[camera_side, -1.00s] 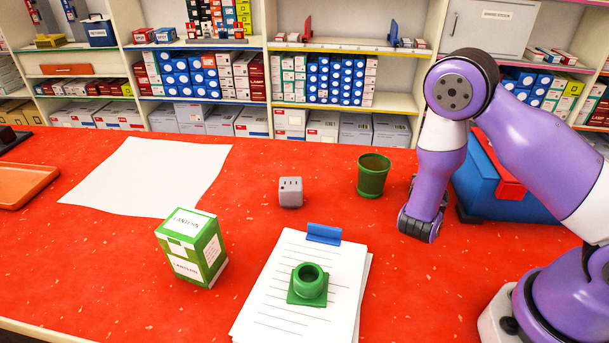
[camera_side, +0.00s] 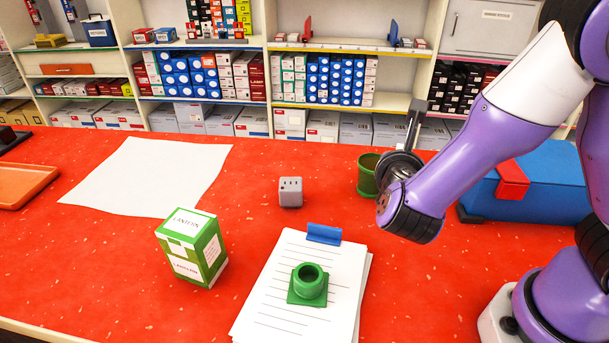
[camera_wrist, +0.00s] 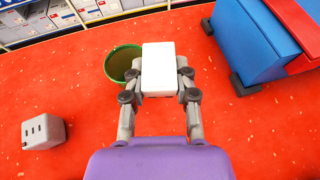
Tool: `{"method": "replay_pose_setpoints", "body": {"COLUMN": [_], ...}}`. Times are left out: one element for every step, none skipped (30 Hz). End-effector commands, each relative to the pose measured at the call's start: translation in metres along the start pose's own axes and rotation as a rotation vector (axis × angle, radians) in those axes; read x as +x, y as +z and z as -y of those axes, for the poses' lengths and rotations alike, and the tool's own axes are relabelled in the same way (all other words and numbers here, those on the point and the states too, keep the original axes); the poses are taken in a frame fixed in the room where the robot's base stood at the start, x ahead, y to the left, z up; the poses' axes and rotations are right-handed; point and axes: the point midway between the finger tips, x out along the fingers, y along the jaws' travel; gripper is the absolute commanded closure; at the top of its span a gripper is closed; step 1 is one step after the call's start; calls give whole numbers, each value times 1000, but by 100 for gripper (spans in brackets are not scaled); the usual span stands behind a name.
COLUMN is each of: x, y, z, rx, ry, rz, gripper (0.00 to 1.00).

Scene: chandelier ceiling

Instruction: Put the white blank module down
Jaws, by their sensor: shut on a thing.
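The white blank module (camera_wrist: 159,70) is a plain white block in the wrist view. My gripper (camera_wrist: 160,84) is shut on it, one finger on each side. The module looks held above the red table, overlapping the right edge of the green cup (camera_wrist: 118,62) in that view. The module itself cannot be made out there.
A grey socket cube (camera_side: 290,192) stands left of the cup. A blue box with a red latch (camera_side: 540,190) stands right. A clipboard (camera_side: 270,300) bears a green collar (camera_side: 308,283). A green lantern box (camera_side: 190,247) and white sheet (camera_side: 150,175) lie left. Red table (camera_side: 420,290) is clear at front.

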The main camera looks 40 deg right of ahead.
Motion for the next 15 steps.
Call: {"method": "replay_pose_setpoints", "body": {"x": [-3,-4,-5,-6,-7,-7,-7,-8,-8,-8,-8,-8,-9,-9,-9], "y": [-1,-2,-3,-4,-4,-5,-6,-6,-6,-6,-5,-4,-4,-3,-1], "z": [-10,-18,-30,-40,-50,-66,-77,-88,-102,-112,-122,-133,-141,-148,-156], "rx": [0,-3,-7,-12,-17,-23,-30,-35,-44,-49,-55,-60,-65,-68,-73], "ry": [10,17,29,39,50,66,79,93,110,122,133,148,158,167,178], "rz": [-4,-7,-12,-15,-18,-22,-24,-25,-25,-24,-23,-21,-19,-17,-14], "gripper": [100,100,100,100,100,100,100,100,100,100,100,100,100,100,100]}}
